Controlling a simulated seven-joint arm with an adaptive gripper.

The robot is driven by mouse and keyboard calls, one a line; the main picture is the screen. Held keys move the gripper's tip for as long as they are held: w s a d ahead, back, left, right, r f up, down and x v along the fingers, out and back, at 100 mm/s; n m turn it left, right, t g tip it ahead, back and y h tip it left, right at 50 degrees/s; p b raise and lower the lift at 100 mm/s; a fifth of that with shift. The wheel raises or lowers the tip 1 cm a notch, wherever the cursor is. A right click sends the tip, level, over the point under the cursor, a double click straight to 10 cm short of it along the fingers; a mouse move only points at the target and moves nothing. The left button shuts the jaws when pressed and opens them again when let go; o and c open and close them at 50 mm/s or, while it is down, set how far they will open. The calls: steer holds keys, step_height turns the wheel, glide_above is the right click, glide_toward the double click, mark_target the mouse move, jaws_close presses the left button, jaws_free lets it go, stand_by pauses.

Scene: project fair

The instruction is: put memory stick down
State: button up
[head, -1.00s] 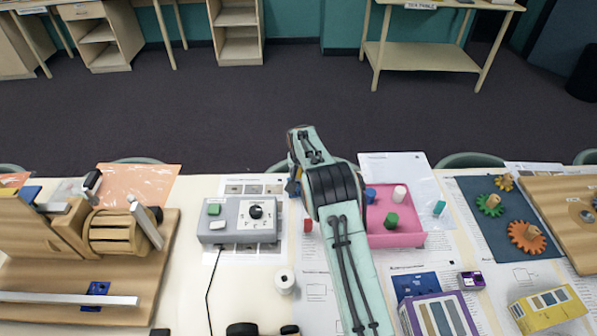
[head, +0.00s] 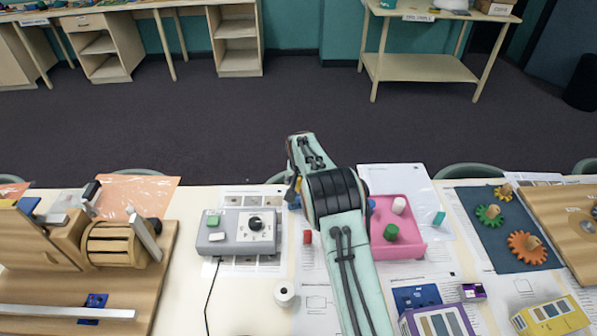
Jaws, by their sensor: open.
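My gripper (head: 294,190) is mostly hidden behind my own wrist; only a small part shows at its left side, over the middle of the table, right of the grey box. It is open. A small blue piece (head: 293,204) shows just below it; I cannot tell whether it touches the gripper or is the memory stick. A small red piece (head: 307,237) stands apart on the papers, lower right of the gripper. A small teal piece (head: 439,218) lies on a sheet right of the pink tray. I cannot tell for certain which piece is the memory stick.
A grey control box (head: 236,232) with a cable stands left of my arm. The pink tray (head: 412,249), holding small pieces, is right of it. A white roll (head: 284,294) stands in front. A wooden machine (head: 120,245) fills the left; gears (head: 527,248) lie right.

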steer(key=v, duration=1)
steer(key=s+d+r+g, duration=0.15)
steer(key=s+r, duration=0.25)
steer(key=s, duration=0.4)
steer(key=s+d+r+g, duration=0.1)
steer(key=s+d+r, duration=0.25)
steer(key=s, duration=0.45)
steer(key=s+d+n+g, duration=0.1)
steer(key=s+g, duration=0.1)
steer(key=s, duration=2.3)
steer(key=shift+d+f+y, duration=0.15)
steer(key=shift+f+y, duration=0.1)
steer(key=shift+y, duration=0.15)
